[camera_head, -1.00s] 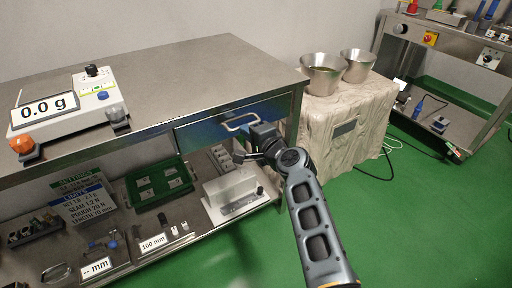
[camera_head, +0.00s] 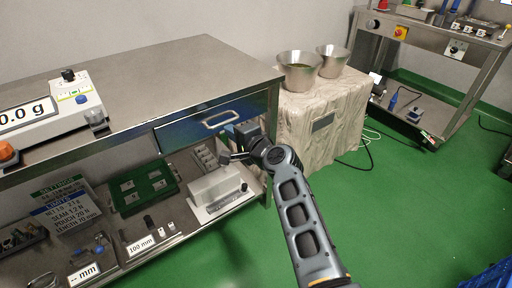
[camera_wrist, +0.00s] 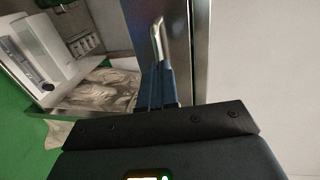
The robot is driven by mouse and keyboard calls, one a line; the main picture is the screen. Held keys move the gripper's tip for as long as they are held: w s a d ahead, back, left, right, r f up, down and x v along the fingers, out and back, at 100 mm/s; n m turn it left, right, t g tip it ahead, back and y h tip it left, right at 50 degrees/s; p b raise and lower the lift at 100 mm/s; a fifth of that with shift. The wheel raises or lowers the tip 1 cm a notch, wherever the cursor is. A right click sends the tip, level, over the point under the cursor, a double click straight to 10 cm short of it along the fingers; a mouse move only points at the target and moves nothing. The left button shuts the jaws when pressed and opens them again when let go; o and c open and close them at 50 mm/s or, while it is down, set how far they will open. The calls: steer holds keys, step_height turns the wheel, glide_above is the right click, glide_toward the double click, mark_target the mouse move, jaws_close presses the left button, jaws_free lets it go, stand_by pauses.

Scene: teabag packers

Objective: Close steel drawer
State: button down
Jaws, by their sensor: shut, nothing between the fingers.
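The steel drawer (camera_head: 188,131) sits under the right part of the steel bench top in the head view. Its front looks close to flush with the bench frame; I cannot tell whether a small gap is left. Its bar handle (camera_head: 220,119) is on the front, and a metal bar that looks like it shows in the wrist view (camera_wrist: 158,38). My gripper (camera_head: 230,157) is shut and empty, just below and right of the handle, close to the drawer front. Whether it touches the drawer is unclear. In the wrist view, the narrow fingers (camera_wrist: 160,88) point toward the handle.
The bench (camera_head: 150,80) carries a scale (camera_head: 60,105). Its lower shelf holds a white device (camera_head: 215,188) and a green tray (camera_head: 145,188). A draped stand (camera_head: 320,125) with two steel buckets is right of the bench.

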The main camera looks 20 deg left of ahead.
steer(key=s+d+f+n+t+h+p, duration=0.1)
steer(key=s+d+f+t+h+p, duration=0.2)
steer(key=s+d, duration=1.2)
steer(key=s+d+f+h+p, duration=0.4)
steer(key=s+d, duration=0.8)
steer(key=d, duration=0.6)
steer(key=s+d+r+n+h+p, duration=0.1)
steer(key=s+d+r, duration=0.2)
steer(key=s, duration=0.2)
steer(key=s+d+r+n+t+h+p, duration=0.1)
steer(key=s+d+r, duration=0.2)
steer(key=s, duration=0.3)
steer(key=s+d+r+n+h+p, duration=0.1)
steer(key=s+d+r+h, duration=0.15)
steer(key=s, duration=0.25)
steer(key=s+d+r+n+p, duration=0.1)
steer(key=s+r, duration=0.4)
steer(key=r, duration=0.3)
steer(key=s+d+r+n+t+h+p, duration=0.1)
steer(key=s+r+n, duration=0.1)
steer(key=s+r, duration=0.4)
steer(key=shift+s+d+r+p, duration=0.2)
steer(key=shift+d+r+p, duration=0.2)
steer(key=shift+r, duration=0.55)
